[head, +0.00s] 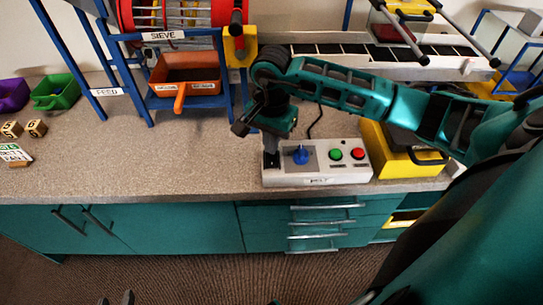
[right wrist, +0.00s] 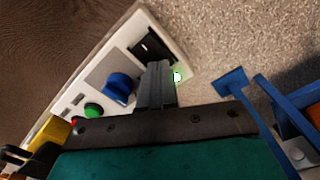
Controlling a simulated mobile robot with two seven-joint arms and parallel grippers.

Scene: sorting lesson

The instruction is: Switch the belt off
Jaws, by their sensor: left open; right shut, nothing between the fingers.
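The pale control box (head: 318,177), with a partly blurred front label, stands near the counter's front edge. It has a blue knob (head: 300,155), a green button (head: 335,154) and a red button (head: 357,153). In the right wrist view a black switch (right wrist: 148,44) sits at one end, beside a lit green lamp (right wrist: 177,77). My right gripper (head: 271,160) is shut and empty, pointing down at that end; its fingertips are close to the switch, contact unclear. The conveyor belt (head: 345,49) is at the back. My left gripper (head: 116,299) is open at the bottom edge, only its tips showing.
A yellow bin (head: 398,160) stands right of the box. A blue frame with the sieve (head: 165,36) and an orange tray (head: 185,78) stands behind left. Green (head: 56,91) and purple (head: 13,95) bins and wooden blocks (head: 35,128) lie left. The counter left of the box is clear.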

